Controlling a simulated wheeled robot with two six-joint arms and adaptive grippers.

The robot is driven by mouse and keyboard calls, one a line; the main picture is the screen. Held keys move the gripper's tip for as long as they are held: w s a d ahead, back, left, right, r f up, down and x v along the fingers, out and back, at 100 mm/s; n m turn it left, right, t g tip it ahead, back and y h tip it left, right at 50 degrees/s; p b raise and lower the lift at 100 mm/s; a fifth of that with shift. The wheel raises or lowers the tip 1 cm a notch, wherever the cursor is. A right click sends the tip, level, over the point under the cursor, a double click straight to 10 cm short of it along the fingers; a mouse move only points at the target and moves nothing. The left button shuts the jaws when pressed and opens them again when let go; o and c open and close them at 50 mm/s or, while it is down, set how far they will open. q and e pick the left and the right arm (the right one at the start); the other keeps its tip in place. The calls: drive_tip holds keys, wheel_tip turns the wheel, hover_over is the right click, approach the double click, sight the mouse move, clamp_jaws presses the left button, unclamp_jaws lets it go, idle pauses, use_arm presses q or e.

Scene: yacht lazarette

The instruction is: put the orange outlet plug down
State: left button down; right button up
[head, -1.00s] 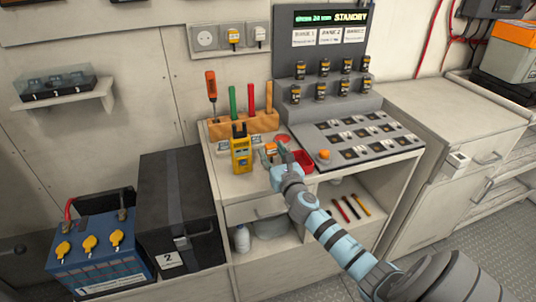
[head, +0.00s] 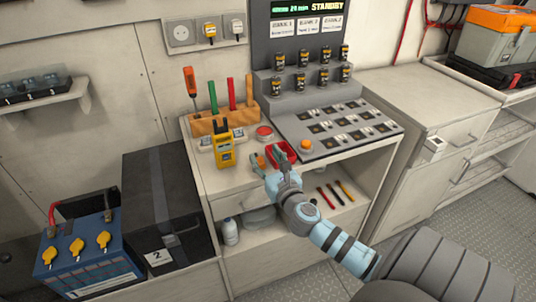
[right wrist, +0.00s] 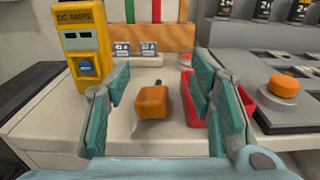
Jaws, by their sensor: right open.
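The orange outlet plug (right wrist: 153,103) lies on the light counter top (right wrist: 128,128), with a dark prong end pointing away from me. In the head view the plug (head: 261,161) shows small, partly behind my right gripper (head: 270,161). In the right wrist view my right gripper (right wrist: 160,92) is open, with one teal finger on each side of the plug and visible gaps between. It holds nothing. My left gripper is in neither view.
A yellow meter (head: 223,146) stands left of the plug and a red tray (head: 281,153) is close on its right. A red button (head: 264,133) sits behind. The grey control panel (head: 345,130) fills the right side. Wall sockets (head: 206,33) are above.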

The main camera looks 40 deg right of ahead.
drive_tip(key=s+a+f+m+g+y, duration=0.1)
drive_tip(key=s+a+f+m+g, duration=0.2)
drive_tip(key=f+m, duration=0.55)
drive_tip(key=s+a+f+m+g+y, duration=0.1)
drive_tip(key=s+a+f+m+g, duration=0.1)
drive_tip(key=s+f+m, duration=0.65)
drive_tip(key=s+a+f+m+g+y, duration=0.1)
drive_tip(key=s+a+f+m+g, duration=0.2)
drive_tip(key=f, duration=0.9)
drive_tip(key=s+a+f+m+g, duration=0.2)
drive_tip(key=s+f+m, duration=0.2)
drive_tip(key=s, duration=0.5)
drive_tip(key=s+a+f+m+g+y, duration=0.1)
drive_tip(key=s+a+f+m+g, duration=0.1)
drive_tip(key=s+f, duration=0.6)
drive_tip(key=s+a+f+m+g+y, duration=0.1)
drive_tip(key=s+f+m, duration=0.4)
drive_tip(key=s, duration=0.6)
wheel_tip(320, 180, down, 2)
drive_tip(key=a+g, duration=0.1)
drive_tip(key=g, duration=0.1)
drive_tip(key=shift+s+a+m+g, duration=0.15)
drive_tip(key=shift+s+m+g, duration=0.1)
drive_tip(key=shift+m+g, duration=0.15)
